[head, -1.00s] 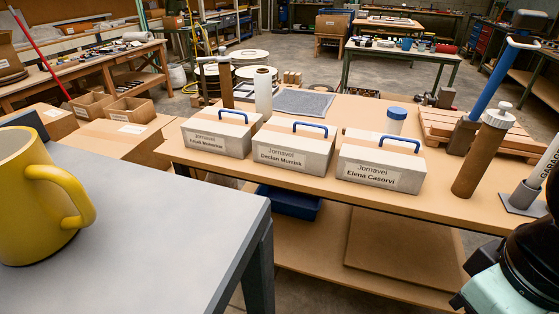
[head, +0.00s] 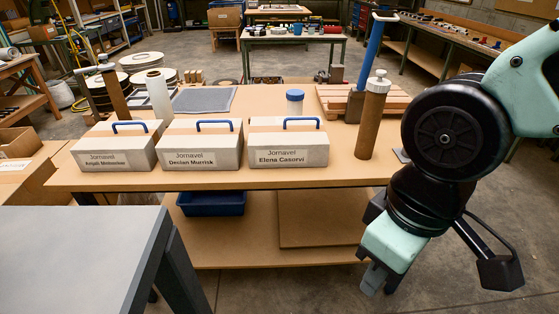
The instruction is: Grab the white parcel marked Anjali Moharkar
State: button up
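Three pale grey-white parcels with blue handles stand in a row on the wooden table. The left parcel (head: 115,147) has a label that seems to read Anjali Moharkar, though the small print is blurred. The middle parcel (head: 199,146) reads Declan Murrisk and the right parcel (head: 288,144) reads Elena Casorvi. My gripper (head: 378,281) hangs low at the right, in front of the table and below its top, well away from the left parcel. It points down, and I cannot tell how far apart its fingers are. No parcel is in it.
The wooden table (head: 350,178) has a brown cylinder (head: 371,120), a blue-lidded jar (head: 295,102), a white roll (head: 159,96) and a grey mat (head: 204,100) behind or beside the parcels. A grey table (head: 75,250) fills the lower left. A blue bin (head: 211,204) sits underneath.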

aim_at(128, 146)
jog(key=i+l+u, duration=0.15)
jog(key=i+l, duration=0.15)
jog(key=i+l+u, duration=0.15)
jog(key=i+l, duration=0.15)
jog(key=i+l+u, duration=0.2)
jog(key=l, duration=0.35)
jog(key=u, duration=1.85)
